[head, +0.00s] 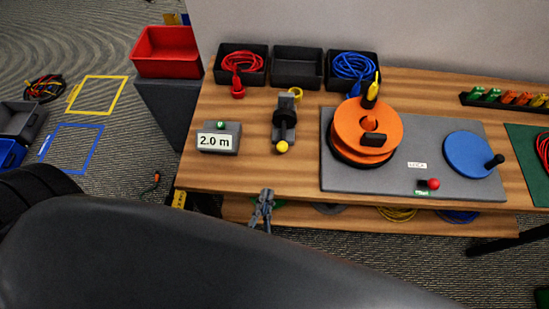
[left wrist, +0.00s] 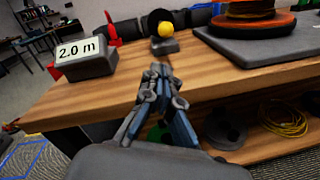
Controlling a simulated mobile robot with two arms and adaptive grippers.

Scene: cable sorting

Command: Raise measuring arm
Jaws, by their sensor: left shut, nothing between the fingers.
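The measuring device (head: 285,118) stands on the wooden bench, a dark grey upright with a black wheel and a yellow ball knob (head: 282,147) at its front. In the left wrist view the yellow knob (left wrist: 166,29) shows beyond my fingertips, apart from them. A grey display box (head: 219,138) reading "2.0 m" stands to its left. My left gripper (head: 266,194) is shut and empty at the bench's front edge, nearer than the knob; it also shows in the left wrist view (left wrist: 160,70). My right gripper is not in view.
An orange reel (head: 366,130) and a blue crank disc (head: 469,155) sit on a grey base plate (head: 342,180) to the right. Black bins (head: 298,68) line the back, two holding cables. The bench top (head: 250,170) is bare before the device.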

